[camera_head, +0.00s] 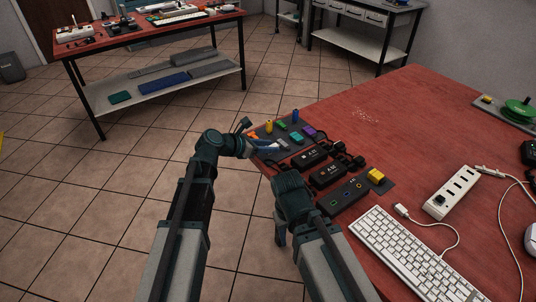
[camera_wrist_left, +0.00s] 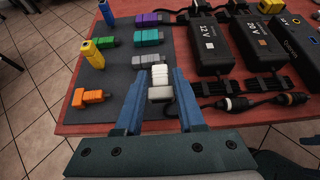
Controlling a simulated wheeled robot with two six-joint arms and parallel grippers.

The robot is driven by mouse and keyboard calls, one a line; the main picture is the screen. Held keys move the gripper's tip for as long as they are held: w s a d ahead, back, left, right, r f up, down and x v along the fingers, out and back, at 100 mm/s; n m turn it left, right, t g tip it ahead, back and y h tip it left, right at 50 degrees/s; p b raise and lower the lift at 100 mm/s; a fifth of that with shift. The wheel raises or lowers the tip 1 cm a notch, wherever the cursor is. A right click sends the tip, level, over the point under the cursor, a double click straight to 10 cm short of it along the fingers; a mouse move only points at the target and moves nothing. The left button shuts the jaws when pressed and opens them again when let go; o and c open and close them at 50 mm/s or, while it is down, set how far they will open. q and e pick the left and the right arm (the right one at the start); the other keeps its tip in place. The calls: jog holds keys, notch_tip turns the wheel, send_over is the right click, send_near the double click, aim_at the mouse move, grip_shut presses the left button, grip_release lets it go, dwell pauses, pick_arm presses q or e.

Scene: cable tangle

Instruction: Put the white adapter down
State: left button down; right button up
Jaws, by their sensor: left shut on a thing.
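In the left wrist view the white adapter (camera_wrist_left: 160,78) is between the two blue fingers of my left gripper (camera_wrist_left: 161,97). The gripper is shut on it. The adapter is over the dark grey mat (camera_wrist_left: 122,62), near its right side; I cannot tell whether it touches the mat. In the head view my left gripper (camera_head: 267,148) is low over the mat's left end, and the adapter is too small there to make out. My right gripper (camera_head: 281,232) points down beside the table's front edge, mostly hidden behind its own arm; its fingers are unclear.
Purple (camera_wrist_left: 147,19), green (camera_wrist_left: 148,37), grey, yellow, blue and orange (camera_wrist_left: 90,98) pieces stand or lie on the mat. Black power bricks (camera_wrist_left: 209,45) and a cable rack (camera_wrist_left: 238,86) are to the right. A white keyboard (camera_head: 417,255) and power strip (camera_head: 451,193) lie farther right.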

pick_arm(q)
jog(key=shift+f+b, duration=1.25)
jog(key=shift+f, duration=0.25)
jog(key=shift+f, duration=0.1)
jog(key=shift+f, duration=0.15)
jog(key=c, duration=0.5)
grip_release()
jog(key=shift+r, duration=0.2)
